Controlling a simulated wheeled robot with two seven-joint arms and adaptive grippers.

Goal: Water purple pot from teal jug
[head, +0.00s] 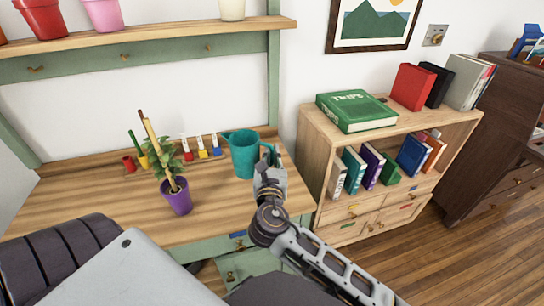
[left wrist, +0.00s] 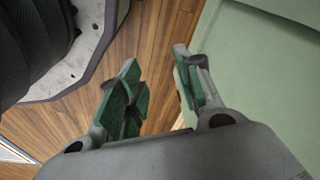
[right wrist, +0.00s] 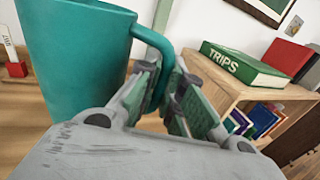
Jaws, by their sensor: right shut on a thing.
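The teal jug (head: 244,154) stands upright, or nearly so, at the right end of the wooden desk, its spout to the left. My right gripper (head: 268,160) is shut on the jug's handle; in the right wrist view the fingers (right wrist: 160,92) close around the handle beside the jug body (right wrist: 75,60). I cannot tell whether the jug's base touches the desk. The purple pot (head: 176,199) with a leafy plant stands on the desk, left of and nearer than the jug. My left gripper (left wrist: 155,90) is open and empty, low beside a green panel, in the left wrist view.
A row of small coloured tools and labelled markers (head: 186,150) stands behind the pot. A shelf (head: 150,44) with pots hangs above. A low bookcase (head: 325,150) with a green book (head: 355,110) stands right of the desk. The desk between pot and jug looks clear.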

